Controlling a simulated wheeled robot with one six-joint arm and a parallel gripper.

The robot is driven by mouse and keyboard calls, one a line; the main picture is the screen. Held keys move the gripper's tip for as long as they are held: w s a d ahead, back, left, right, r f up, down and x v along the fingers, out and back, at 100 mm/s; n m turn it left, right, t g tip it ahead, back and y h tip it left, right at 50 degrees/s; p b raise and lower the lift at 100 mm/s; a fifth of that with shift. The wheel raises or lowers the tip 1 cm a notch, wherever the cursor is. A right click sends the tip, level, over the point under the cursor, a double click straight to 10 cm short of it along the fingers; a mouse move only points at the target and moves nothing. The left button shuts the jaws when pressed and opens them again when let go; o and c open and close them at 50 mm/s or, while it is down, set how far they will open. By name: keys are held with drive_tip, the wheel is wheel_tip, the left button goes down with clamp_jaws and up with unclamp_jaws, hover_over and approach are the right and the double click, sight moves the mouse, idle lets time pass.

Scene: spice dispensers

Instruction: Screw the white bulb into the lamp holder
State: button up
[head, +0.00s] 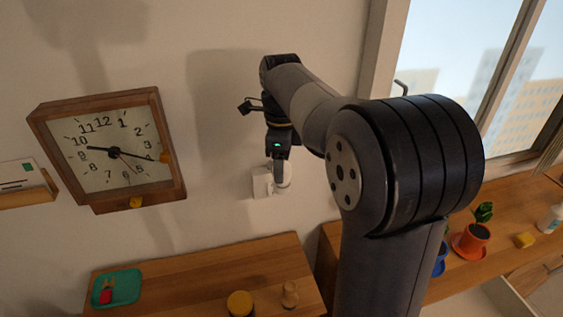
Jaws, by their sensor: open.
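A white lamp holder (262,183) is fixed to the wall, below and partly behind my gripper. A white rounded thing that looks like the bulb (285,186) shows at the holder's right side. I cannot tell how far it sits in the holder. My gripper (279,176) points down in front of the holder, with its fingertips at the bulb. It is open, and its fingers overlap the bulb in this view. Part of the bulb is hidden behind them, and I cannot tell whether they touch it.
A wooden square clock (112,150) hangs on the wall at left. Below are a wooden table (200,275) with a green tray (116,288), a yellow-lidded jar (240,303) and a wooden figure-like item (290,295). A plant pot (472,238) stands on the right ledge by the window.

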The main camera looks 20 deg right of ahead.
drive_tip(key=n, duration=0.8)
drive_tip(key=shift+n, duration=0.4)
drive_tip(key=n, duration=0.8)
drive_tip(key=shift+s, duration=0.1)
drive_tip(key=shift+c, duration=0.4)
drive_tip(key=c, duration=0.8)
drive_tip(key=shift+m, duration=1.2)
drive_tip(key=shift+c, duration=0.2)
drive_tip(key=shift+m, duration=2.2)
drive_tip(key=o, duration=1.2)
drive_tip(key=shift+c, duration=0.2)
